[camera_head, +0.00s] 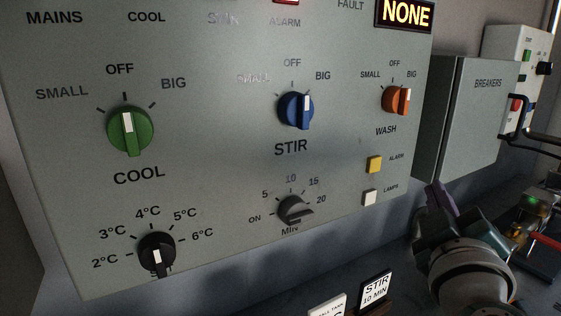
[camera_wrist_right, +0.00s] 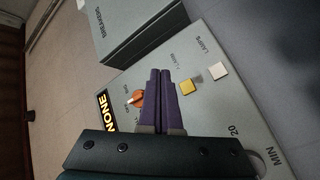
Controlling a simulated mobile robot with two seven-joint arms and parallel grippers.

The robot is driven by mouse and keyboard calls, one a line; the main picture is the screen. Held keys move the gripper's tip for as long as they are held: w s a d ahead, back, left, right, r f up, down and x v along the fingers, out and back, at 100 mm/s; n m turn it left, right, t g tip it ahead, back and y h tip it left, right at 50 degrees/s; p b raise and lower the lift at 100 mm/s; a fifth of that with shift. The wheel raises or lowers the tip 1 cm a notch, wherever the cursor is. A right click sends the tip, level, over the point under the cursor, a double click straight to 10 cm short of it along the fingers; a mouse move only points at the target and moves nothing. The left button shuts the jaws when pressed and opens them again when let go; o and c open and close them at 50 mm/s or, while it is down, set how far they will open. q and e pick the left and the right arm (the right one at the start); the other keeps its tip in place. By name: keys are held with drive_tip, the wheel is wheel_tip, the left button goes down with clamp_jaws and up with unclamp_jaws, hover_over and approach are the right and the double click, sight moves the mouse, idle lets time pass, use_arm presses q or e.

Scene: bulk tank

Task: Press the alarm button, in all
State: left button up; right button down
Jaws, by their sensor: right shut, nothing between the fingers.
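My right gripper (camera_head: 440,197) is at the lower right in the head view, right of and below the button. In the right wrist view its purple fingers (camera_wrist_right: 160,78) are together and empty. I see a gap between it and the button in the head view. My left gripper is not in view.
A white LAMPS button (camera_head: 370,197) sits just below the alarm button. A green COOL knob (camera_head: 130,131), a blue STIR knob (camera_head: 296,109) and black dials share the panel. The grey BREAKERS box (camera_head: 481,110) stands out at the right. Label cards (camera_head: 375,290) stand below the panel.

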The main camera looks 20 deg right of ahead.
sight(374, 164)
drive_tip(key=w+b, duration=0.2)
drive_tip(key=w, duration=0.6)
drive_tip(key=shift+a, duration=0.3)
idle(0.6)
idle(0.9)
drive_tip(key=shift+w, duration=0.15)
drive_tip(key=shift+w, duration=0.3)
idle(0.4)
